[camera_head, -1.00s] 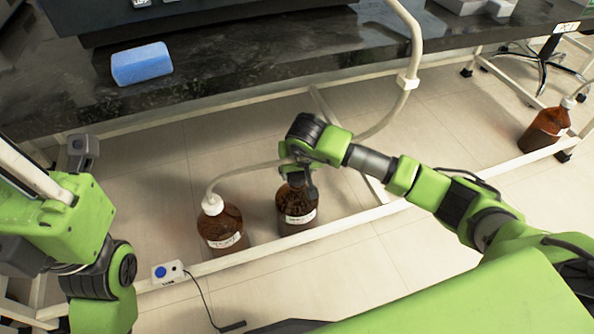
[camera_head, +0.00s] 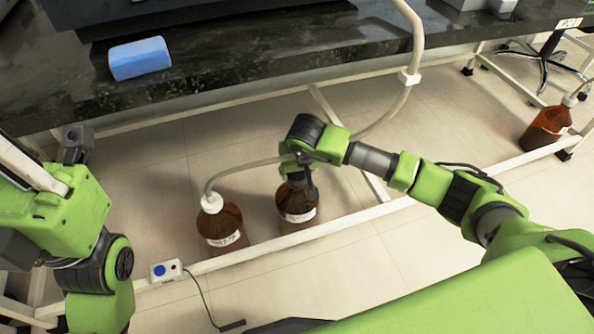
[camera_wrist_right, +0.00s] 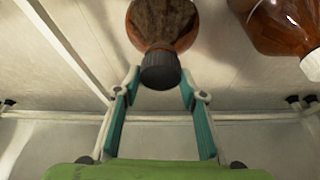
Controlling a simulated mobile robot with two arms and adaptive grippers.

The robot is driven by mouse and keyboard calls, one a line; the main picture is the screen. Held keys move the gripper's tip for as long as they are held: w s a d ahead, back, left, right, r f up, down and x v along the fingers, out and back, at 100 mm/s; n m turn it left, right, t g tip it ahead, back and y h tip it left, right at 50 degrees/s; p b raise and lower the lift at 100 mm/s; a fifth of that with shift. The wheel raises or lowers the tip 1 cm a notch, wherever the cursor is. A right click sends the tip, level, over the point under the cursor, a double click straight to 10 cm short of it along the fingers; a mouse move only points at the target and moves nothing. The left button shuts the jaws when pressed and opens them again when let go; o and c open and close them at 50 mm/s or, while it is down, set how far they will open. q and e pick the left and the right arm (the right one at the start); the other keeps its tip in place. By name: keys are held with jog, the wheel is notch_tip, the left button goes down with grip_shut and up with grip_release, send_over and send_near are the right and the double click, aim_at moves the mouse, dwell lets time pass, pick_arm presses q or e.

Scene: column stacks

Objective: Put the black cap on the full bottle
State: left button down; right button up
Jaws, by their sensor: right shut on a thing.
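A brown glass bottle (camera_head: 297,207) with a white label stands on the floor under the bench, below my right gripper (camera_head: 298,178). In the right wrist view a black cap (camera_wrist_right: 160,73) sits in line with the mouth of this bottle (camera_wrist_right: 160,22). My right gripper's teal fingers are closed around the cap's sides. I cannot tell whether the cap is screwed down. A second brown bottle (camera_head: 222,229), with a white cap and tube (camera_head: 211,202), stands to its left. I cannot tell how full either is. My left gripper is out of view; only its arm shows.
A white frame rail (camera_head: 345,226) runs close in front of the bottles. A pale hose (camera_head: 405,95) passes behind my right gripper. Another brown bottle (camera_head: 547,128) stands far right. A blue-button box (camera_head: 167,271) is near the rail.

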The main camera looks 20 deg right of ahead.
jog(key=shift+f+b, duration=0.3)
jog(key=shift+f, duration=0.1)
dwell(0.5)
jog(key=o, duration=0.8)
jog(key=shift+o, duration=0.2)
jog(key=shift+r, duration=0.1)
jog(key=v, duration=1.1)
jog(key=shift+s+r, duration=0.2)
jog(key=shift+r, duration=0.15)
